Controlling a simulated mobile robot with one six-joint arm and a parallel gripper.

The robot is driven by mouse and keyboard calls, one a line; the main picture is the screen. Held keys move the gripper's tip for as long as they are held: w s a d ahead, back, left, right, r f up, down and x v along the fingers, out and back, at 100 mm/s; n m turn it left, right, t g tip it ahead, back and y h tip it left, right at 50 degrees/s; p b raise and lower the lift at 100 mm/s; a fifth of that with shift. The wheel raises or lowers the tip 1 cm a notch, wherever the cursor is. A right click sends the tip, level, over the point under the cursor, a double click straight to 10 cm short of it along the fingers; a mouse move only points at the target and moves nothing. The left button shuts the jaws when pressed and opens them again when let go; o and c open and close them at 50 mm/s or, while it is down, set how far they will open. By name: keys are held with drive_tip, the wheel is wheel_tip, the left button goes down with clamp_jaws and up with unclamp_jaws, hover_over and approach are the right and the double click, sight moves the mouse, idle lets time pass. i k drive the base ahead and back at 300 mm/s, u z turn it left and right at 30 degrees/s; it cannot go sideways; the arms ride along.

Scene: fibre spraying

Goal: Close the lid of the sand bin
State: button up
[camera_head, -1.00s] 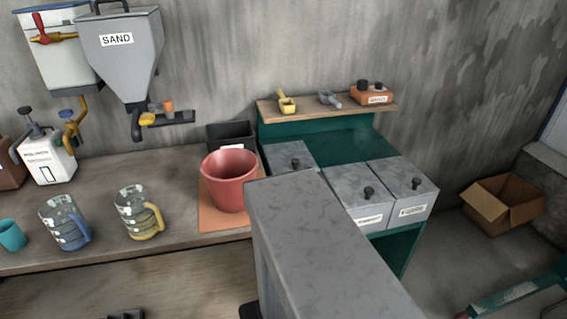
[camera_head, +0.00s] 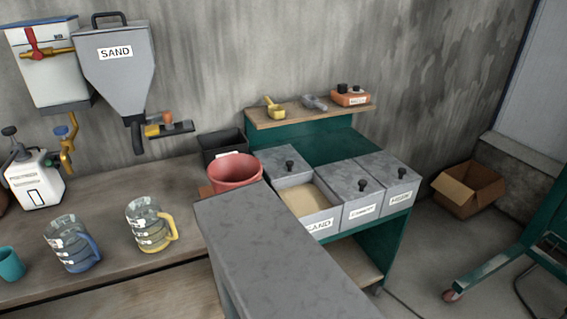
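The sand bin (camera_head: 318,224) is a grey box labelled SAND in the front row of the green bin stand. Its top is open and pale sand (camera_head: 306,199) shows inside. A grey panel with a black knob (camera_head: 290,165) lies flat directly behind the opening; it looks like the bin's lid pushed back, but I cannot tell for certain. A big grey block in the foreground hides the bin's lower left part. My gripper is not in view.
Two closed bins with black knobs, one labelled CEMENT (camera_head: 362,212), stand right of the sand bin. A shelf (camera_head: 300,114) with scoops is behind. A red bucket (camera_head: 235,172) and jugs (camera_head: 150,225) stand on the bench at left. Open floor lies right, near a cardboard box (camera_head: 468,190).

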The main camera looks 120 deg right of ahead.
sight(282, 162)
drive_tip(key=z, duration=4.4)
drive_tip(key=i, duration=0.1)
drive_tip(key=u, duration=2.75)
drive_tip(key=k, duration=0.25)
drive_tip(key=z, duration=2.6)
drive_tip(key=k, duration=0.35)
drive_tip(key=z, duration=0.05)
